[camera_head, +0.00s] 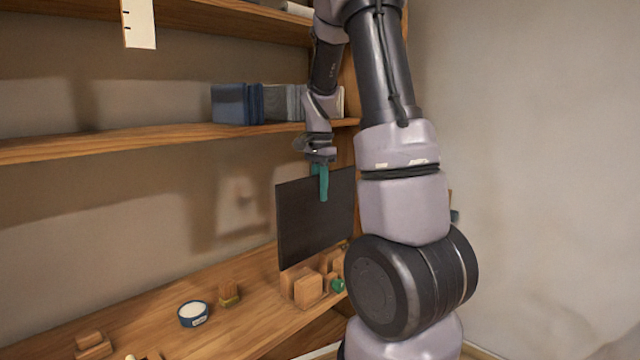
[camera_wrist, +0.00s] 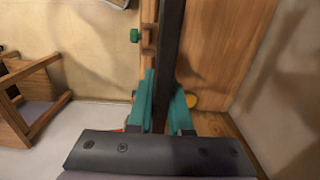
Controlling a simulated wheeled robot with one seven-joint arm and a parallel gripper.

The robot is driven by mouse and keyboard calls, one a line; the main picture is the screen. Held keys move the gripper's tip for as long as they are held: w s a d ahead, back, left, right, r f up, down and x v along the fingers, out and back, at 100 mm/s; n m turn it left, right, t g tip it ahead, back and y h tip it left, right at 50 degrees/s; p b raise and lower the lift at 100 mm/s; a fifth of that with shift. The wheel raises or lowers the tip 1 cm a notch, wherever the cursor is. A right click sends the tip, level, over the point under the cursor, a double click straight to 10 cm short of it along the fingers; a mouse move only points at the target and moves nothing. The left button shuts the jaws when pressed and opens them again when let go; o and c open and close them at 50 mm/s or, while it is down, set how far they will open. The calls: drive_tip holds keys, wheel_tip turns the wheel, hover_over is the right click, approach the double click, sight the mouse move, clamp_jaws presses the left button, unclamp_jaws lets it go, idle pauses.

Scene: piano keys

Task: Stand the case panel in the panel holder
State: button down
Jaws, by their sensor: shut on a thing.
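The case panel (camera_head: 300,222) is a large dark rectangular board, upright above the right part of the wooden bench. My gripper (camera_head: 321,182) has teal fingers and is shut on the panel's top edge. In the wrist view the dark panel (camera_wrist: 172,45) runs edge-on between the two teal fingers of my gripper (camera_wrist: 164,112). The panel holder looks to be the wooden blocks (camera_head: 308,289) with a green knob (camera_head: 337,286), below the panel. The panel's lower edge is partly hidden behind these blocks, so I cannot tell whether it sits in the slot.
A round blue-and-white container (camera_head: 193,313) and a small wooden block (camera_head: 229,293) stand left of the holder. More wooden pieces (camera_head: 92,345) lie at the bench's front left. A shelf (camera_head: 150,141) with books (camera_head: 237,104) is above. My arm hides the bench's right end.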

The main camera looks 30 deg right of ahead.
drive_tip(key=shift+f, duration=5.3)
drive_tip(key=c, duration=0.8)
unclamp_jaws()
drive_tip(key=shift+o, duration=0.2)
wheel_tip(320, 180, up, 11)
drive_tip(key=s+a+r+n+t+y, duration=0.1)
drive_tip(key=s+a+r+n+t, duration=0.2)
drive_tip(key=s+a+r+n, duration=0.2)
drive_tip(key=s+a+r+n+t+y, duration=0.1)
drive_tip(key=s+a+r+n+t, duration=0.3)
drive_tip(key=s+a+r, duration=0.4)
drive_tip(key=s+r+n, duration=0.1)
drive_tip(key=s+r, duration=0.1)
drive_tip(key=s, duration=0.4)
drive_tip(key=shift+s+a+r, duration=0.25)
drive_tip(key=shift+s+r, duration=0.15)
